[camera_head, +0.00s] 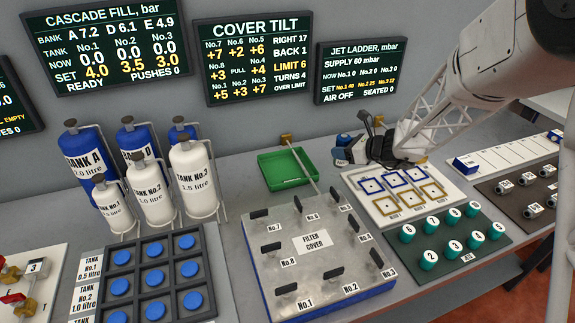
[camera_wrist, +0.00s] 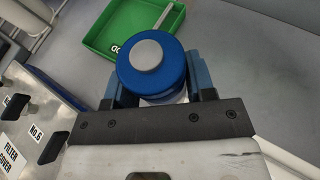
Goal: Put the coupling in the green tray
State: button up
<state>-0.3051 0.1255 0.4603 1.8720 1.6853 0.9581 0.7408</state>
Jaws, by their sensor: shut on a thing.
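My gripper (camera_wrist: 160,85) is shut on a round blue piece with a grey disc on its top, which I take to be the coupling (camera_wrist: 136,72). A pale lower part shows beneath the blue. In the head view my gripper (camera_head: 372,145) is a dark shape above the back of the bench, right of the tray; the held piece is hard to make out there. The green tray (camera_head: 271,182) lies flat on the bench behind the filter cover. It also shows in the wrist view (camera_wrist: 100,35), beyond the held piece, which hides part of its near side.
A thin grey rod (camera_head: 303,166) runs from a brass fitting (camera_head: 286,139) over the tray's right side. The filter cover (camera_head: 318,262) with upright black handles stands in front. White tanks (camera_head: 193,180) stand left. A board with blue and yellow frames (camera_head: 385,212) lies right.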

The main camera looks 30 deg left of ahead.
notch_tip(320, 180, up, 4)
send_over(290, 177)
jog(key=shift+w, duration=0.15)
notch_tip(290, 177, down, 6)
jog(key=shift+f, duration=0.15)
dwell(0.7)
jog(key=shift+f, duration=1.9)
jog(key=shift+f, duration=0.15)
jog(key=o, duration=1.2)
jog(key=shift+o, duration=0.2)
